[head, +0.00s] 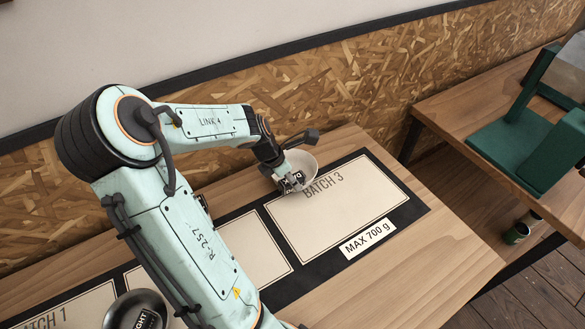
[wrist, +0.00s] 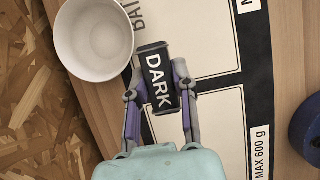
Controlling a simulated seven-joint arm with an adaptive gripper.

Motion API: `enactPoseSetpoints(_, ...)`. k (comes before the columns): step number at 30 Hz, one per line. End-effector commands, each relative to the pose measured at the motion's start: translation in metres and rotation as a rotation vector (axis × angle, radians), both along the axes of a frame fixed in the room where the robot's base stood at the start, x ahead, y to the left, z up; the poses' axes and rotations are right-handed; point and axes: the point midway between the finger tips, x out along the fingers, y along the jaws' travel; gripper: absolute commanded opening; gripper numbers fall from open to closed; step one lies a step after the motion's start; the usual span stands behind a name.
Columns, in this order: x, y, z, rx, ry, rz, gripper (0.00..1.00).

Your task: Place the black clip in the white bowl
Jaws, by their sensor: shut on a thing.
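The black clip (wrist: 155,76) carries a white "DARK" label and sits between the fingers of my gripper (wrist: 160,95), which is shut on it. In the head view the clip (head: 292,180) is small and partly covered by my gripper (head: 290,184). The white bowl (wrist: 94,38) looks empty in the wrist view, just to the left of the clip's upper end. In the head view the bowl (head: 305,164) is at the back of the table, partly behind my gripper. I cannot tell how high the clip is above the table.
A black mat with cream panels, "BATCH 3" (head: 345,197) among them, covers much of the wooden table (head: 455,258). A dark round thing labelled "LIGHT" (head: 135,311) is at the front left. A chipboard wall (head: 330,85) runs behind. A green stand (head: 515,130) is on another table at right.

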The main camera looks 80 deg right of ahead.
Motion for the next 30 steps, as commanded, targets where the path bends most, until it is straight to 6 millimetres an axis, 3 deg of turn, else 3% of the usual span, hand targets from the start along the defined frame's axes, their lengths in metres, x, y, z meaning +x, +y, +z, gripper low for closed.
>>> enactPoseSetpoints(7,0.012,-0.068,-0.032,0.000,0.005,0.001,0.08)
enactPoseSetpoints(12,0.018,-0.097,-0.065,0.003,0.003,0.001,0.08)
enactPoseSetpoints(23,0.024,-0.120,-0.094,0.002,0.001,0.003,0.08)
enactPoseSetpoints(30,0.024,-0.120,-0.124,0.001,0.001,0.003,0.08)
